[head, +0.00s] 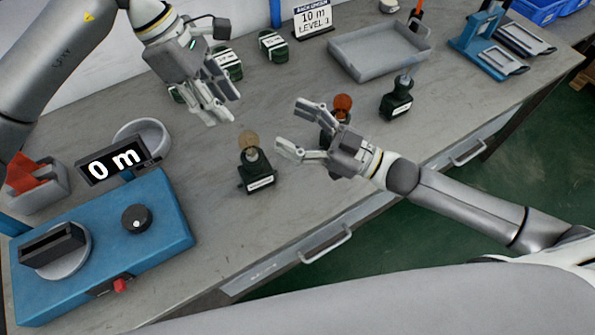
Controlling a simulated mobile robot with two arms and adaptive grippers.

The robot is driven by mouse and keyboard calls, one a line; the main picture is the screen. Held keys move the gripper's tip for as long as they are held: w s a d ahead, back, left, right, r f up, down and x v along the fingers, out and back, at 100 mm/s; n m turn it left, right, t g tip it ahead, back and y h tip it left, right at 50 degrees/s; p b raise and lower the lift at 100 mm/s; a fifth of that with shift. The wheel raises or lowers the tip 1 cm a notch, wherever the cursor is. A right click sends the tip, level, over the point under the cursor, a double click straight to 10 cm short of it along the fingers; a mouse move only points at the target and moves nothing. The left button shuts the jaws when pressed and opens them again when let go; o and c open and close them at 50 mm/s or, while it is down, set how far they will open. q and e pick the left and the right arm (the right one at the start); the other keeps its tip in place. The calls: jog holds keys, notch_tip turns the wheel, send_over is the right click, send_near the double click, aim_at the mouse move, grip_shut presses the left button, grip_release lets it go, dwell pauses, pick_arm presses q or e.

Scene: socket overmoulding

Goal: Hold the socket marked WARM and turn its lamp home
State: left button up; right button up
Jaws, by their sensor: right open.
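Three dark sockets with pale labels stand on the bench; the label words are too small to read. The nearest socket (258,178) holds a tan round lamp (248,140). A second socket with an orange lamp (342,103) is partly hidden behind my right gripper. A third socket (397,106) on the right has a clear grey lamp (403,82). My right gripper (292,127) is open and empty, its fingers pointing left, just right of the tan lamp. My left gripper (222,110) hangs above and left of the tan lamp, with nothing seen in it; its finger gap is unclear.
A blue machine (165,230) with a knob and red button fills the front left, near a display (112,162) reading "0 m". A round bowl (150,134), dark green coils (272,46), a grey tray (375,70) and a blue stand (475,30) lie around.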

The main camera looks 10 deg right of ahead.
jog(key=m+h, duration=0.2)
send_near(252, 156)
jog(key=w+f, duration=0.1)
jog(key=f, duration=0.1)
jog(key=shift+g, duration=0.4)
jog(key=x, duration=1)
jog(key=shift+w+d, duration=0.1)
jog(key=shift+w, duration=0.4)
